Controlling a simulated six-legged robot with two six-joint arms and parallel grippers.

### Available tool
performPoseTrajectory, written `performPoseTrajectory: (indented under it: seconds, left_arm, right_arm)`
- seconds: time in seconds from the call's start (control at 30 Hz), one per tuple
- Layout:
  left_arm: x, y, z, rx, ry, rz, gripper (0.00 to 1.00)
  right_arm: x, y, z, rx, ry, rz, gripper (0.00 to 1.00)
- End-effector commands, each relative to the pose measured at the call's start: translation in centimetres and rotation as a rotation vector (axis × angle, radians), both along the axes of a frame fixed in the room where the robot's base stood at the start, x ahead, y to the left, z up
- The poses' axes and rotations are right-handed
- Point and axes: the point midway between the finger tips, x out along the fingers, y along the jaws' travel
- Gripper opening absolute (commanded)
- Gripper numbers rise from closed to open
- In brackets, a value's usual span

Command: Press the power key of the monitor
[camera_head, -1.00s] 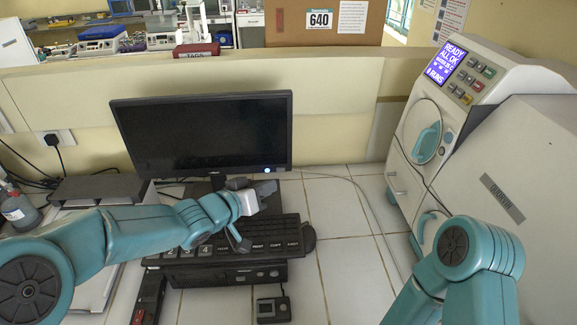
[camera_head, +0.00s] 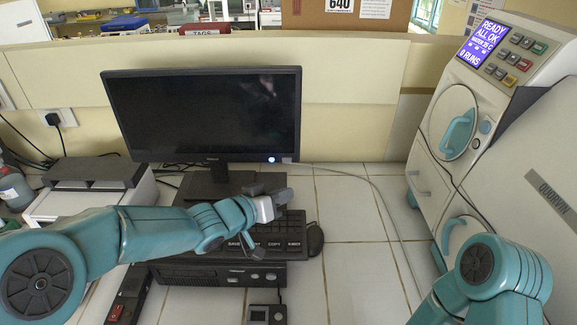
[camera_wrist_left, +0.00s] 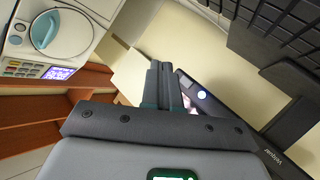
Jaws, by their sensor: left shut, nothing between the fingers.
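The monitor (camera_head: 210,115) stands upright on the bench with a dark screen. Its power key (camera_head: 271,159) is a small lit spot at the lower right of the bezel. In the left wrist view the lit key (camera_wrist_left: 202,95) sits on the dark bezel, just right of the fingertips. My left gripper (camera_head: 284,197) is in front of the monitor, below the key in the picture and apart from it. Its fingers (camera_wrist_left: 163,72) are together and hold nothing. My right arm shows at lower right, but its gripper is outside the head view.
A black keyboard (camera_head: 285,243) lies under my left gripper, with a mouse (camera_head: 315,239) at its right. A dark case (camera_head: 215,274) is in front. A white incubator (camera_head: 432,190) stands at right. Tiles between mouse and incubator are mostly clear, crossed by a cable.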

Motion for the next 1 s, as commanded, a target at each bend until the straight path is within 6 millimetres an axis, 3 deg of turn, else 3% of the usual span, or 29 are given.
performPoseTrajectory:
  seconds: [0.43,1.0]
  left_arm:
    - [1.0,-0.3,0.3,0.0,0.001,0.0,0.0]
    - [8.1,-0.4,0.6,-0.001,0.002,0.0,0.0]
  right_arm:
    - [0.0,0.0,0.8,0.0,-0.001,0.0,0.0]
    - [0.0,0.0,7.5,0.0,-0.001,-0.001,0.0]
